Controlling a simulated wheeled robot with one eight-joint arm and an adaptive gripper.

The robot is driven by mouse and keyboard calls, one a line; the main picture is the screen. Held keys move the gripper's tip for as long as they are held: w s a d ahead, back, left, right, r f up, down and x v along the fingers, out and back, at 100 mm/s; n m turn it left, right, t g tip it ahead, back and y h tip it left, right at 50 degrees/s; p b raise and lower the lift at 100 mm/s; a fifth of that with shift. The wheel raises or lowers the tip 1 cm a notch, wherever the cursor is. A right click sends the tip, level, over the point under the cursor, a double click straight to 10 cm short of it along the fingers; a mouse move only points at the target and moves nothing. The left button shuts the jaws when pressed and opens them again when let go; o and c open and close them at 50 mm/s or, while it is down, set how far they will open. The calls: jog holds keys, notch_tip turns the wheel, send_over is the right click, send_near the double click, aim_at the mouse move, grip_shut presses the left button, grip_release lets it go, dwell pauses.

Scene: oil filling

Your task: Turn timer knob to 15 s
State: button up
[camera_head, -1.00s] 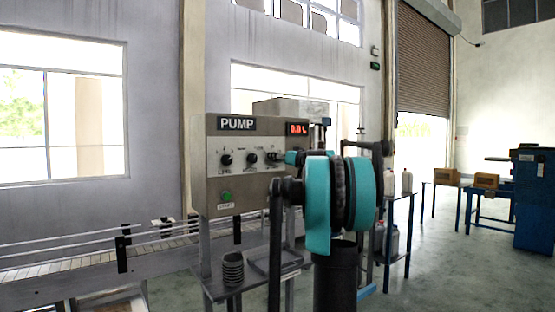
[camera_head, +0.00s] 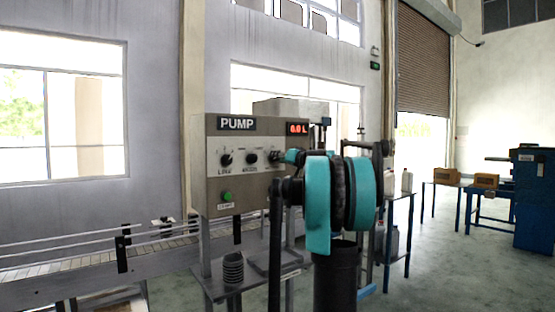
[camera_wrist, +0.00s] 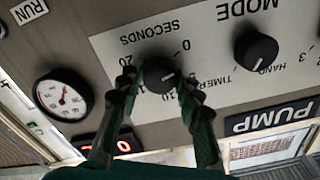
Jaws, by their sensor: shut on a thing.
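The dark round timer knob (camera_wrist: 158,76) sits on the pump panel in the wrist view, which shows the panel upside down. The words SECONDS and TIMER and the numbers 0 and 20 are around it; other numbers are partly hidden by my fingers. A small pale mark on the knob seems to face lower right in this view; its exact setting is unclear. My gripper (camera_wrist: 168,82) is shut on the knob, one green finger on each side. In the head view, my gripper (camera_head: 292,157) reaches the rightmost knob (camera_head: 275,156) of the pump box (camera_head: 240,187).
The mode knob (camera_wrist: 256,49) is close beside the timer knob. A gauge (camera_wrist: 63,97) and a red display (camera_wrist: 123,146) are also on the panel. In the head view, the display (camera_head: 298,128) reads 0.0 L. A conveyor (camera_head: 70,270) runs at lower left.

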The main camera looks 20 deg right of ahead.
jog(key=shift+f+m, duration=0.15)
jog(key=shift+m, duration=16.35)
jog(key=o, duration=1.2)
jog(key=shift+c, duration=0.2)
